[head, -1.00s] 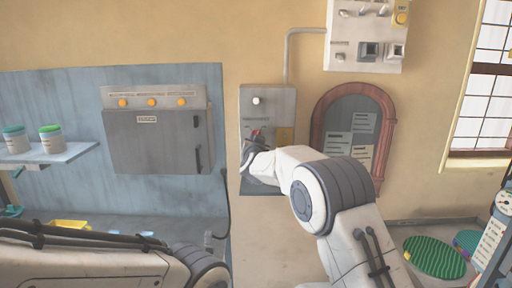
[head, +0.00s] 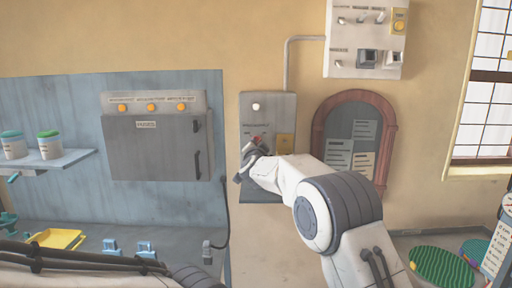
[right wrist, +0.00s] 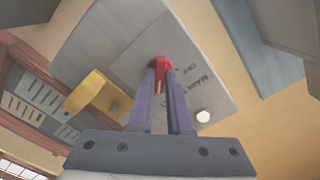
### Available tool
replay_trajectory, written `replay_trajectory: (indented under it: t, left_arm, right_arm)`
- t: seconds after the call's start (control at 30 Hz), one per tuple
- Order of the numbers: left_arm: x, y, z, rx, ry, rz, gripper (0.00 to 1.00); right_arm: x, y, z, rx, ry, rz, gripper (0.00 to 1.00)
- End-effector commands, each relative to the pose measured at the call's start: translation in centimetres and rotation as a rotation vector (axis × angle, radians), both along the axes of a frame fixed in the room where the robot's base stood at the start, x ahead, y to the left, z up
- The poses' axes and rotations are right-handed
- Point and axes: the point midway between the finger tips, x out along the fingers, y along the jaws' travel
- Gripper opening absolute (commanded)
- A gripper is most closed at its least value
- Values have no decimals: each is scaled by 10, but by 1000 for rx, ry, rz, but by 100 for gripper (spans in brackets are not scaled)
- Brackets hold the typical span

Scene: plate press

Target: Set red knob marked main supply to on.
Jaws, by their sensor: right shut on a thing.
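The red knob (right wrist: 159,65) sits on a grey panel (right wrist: 125,40) with lettering beside it that reads partly as "MAIN" and "OFF". My right gripper (right wrist: 160,80) is shut on the red knob, its two fingers on either side of it. In the head view the red knob (head: 257,139) shows just above my right gripper (head: 251,152), on the grey wall panel (head: 270,108). Which mark the knob points to cannot be told. My left arm crosses the bottom left of the head view, but its gripper is out of view.
The panel carries a white round lamp or button (head: 256,106) and a yellow part (head: 285,142). A grey cabinet (head: 155,155) hangs to the left. An arched notice board (head: 388,133) is close on the right. A white switch box (head: 342,67) is above right.

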Motion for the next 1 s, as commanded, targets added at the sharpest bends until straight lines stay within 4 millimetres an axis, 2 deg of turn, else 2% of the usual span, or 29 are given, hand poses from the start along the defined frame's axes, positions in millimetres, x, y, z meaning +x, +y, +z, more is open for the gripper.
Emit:
replay_trajectory:
  t: [0.27,0.3,0.37,0.4,0.77,0.87,1.0]
  left_arm:
    - [0,0,0,0,0,0,65]
    - [0,0,0,0,0,0,65]
    - [0,0,0,0,0,0,65]
    - [0,0,0,0,0,0,65]
    - [0,0,-3,0,0,0,65]
    - [0,0,-9,0,0,0,65]
    - [0,0,-20,0,0,0,65]
  right_arm:
    - [0,-2,2,5,-3,-4,0]
    - [0,-2,2,5,-3,-4,20]
    - [0,-2,2,5,-3,-4,43]
    - [0,-2,2,4,-3,-3,46]
    - [-3,0,0,3,-1,-1,46]
    - [-12,0,-1,3,-2,-1,46]
    - [-34,0,-2,2,-3,0,46]
